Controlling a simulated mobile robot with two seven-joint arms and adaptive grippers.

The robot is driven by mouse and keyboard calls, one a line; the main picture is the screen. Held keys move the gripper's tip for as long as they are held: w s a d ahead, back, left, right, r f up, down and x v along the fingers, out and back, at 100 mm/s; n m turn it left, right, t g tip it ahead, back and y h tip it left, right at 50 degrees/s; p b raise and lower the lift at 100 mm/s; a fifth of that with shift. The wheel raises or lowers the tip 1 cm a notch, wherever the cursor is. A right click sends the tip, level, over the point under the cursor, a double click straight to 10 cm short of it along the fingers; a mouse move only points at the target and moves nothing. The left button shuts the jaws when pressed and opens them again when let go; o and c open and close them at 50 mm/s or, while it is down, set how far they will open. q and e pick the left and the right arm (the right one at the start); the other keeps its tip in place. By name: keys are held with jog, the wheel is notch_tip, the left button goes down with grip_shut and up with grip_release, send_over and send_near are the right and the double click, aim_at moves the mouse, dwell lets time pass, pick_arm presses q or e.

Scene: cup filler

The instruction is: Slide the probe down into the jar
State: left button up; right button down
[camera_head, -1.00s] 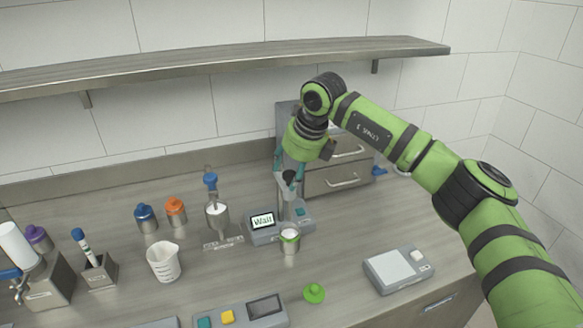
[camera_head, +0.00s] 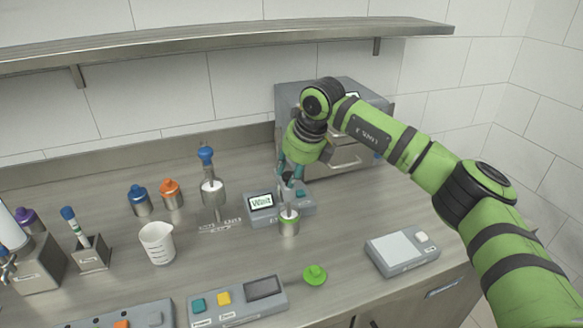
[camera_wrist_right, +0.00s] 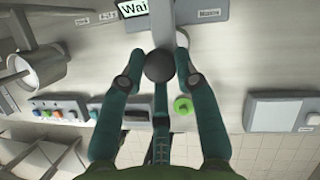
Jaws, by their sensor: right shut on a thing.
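My right gripper (camera_head: 291,172) is above the jar, fingers pointing down, shut on the probe (camera_head: 288,197). The probe is grey with a dark top and looks upright. Its lower end meets the jar's mouth; how deep it sits inside I cannot tell. My left gripper is not in view.
A green lid (camera_head: 315,274) lies in front of the jar. A scale (camera_head: 401,252) is at right and a button panel (camera_head: 237,302) in front. A grey cabinet (camera_head: 348,172) stands behind.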

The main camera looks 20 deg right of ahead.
jog(key=c, duration=0.9)
grip_release()
jog(key=shift+r, duration=0.1)
jog(key=v, duration=1.2)
jog(key=shift+w, duration=0.1)
